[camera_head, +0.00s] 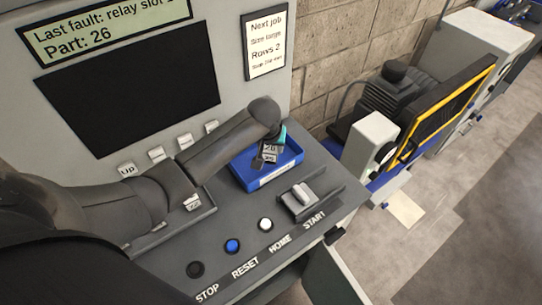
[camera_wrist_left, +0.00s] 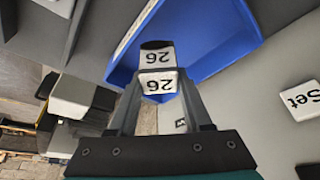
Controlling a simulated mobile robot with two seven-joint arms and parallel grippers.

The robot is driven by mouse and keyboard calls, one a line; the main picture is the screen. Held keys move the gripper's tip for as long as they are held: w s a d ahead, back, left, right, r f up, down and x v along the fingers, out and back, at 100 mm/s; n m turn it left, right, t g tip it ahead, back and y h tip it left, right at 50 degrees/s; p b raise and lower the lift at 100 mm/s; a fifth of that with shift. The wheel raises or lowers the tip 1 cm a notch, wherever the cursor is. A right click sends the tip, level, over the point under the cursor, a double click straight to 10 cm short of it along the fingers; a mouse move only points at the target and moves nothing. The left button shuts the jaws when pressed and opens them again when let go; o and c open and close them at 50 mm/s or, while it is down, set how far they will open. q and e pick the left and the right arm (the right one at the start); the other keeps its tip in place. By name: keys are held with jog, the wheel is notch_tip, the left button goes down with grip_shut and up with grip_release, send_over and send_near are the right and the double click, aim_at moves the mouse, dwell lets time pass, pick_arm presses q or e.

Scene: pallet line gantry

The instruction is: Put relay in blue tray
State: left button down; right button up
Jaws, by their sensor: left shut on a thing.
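The relay (camera_wrist_left: 158,55) is a small dark block with white faces marked 26; it also shows in the head view (camera_head: 270,149). My left gripper (camera_wrist_left: 157,88) is shut on it, one finger on each side. In the head view my left gripper (camera_head: 266,154) points down over the blue tray (camera_head: 283,175), a shallow open box on the console. The relay appears over the tray's opening; I cannot tell whether it touches the floor. In the wrist view the tray (camera_wrist_left: 215,35) lies beyond the relay. My right gripper is not in view.
A grey rack (camera_head: 205,216) with a small labelled piece (camera_head: 193,202) lies under my left arm. Console buttons, including a blue one (camera_head: 232,245), line the front. A screen panel (camera_head: 130,85) rises behind.

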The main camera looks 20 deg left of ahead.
aim_at(271, 155)
pick_arm(q)
jog(key=shift+f, duration=2.05)
jog(key=shift+b, duration=0.3)
jog(key=shift+f, duration=0.2)
jog(key=shift+c, duration=1.7)
grip_release()
jog(key=shift+r, duration=0.45)
jog(key=p+v, duration=0.2)
jog(key=v, duration=0.9)
jog(key=shift+s+r, duration=0.2)
jog(key=shift+r, duration=0.1)
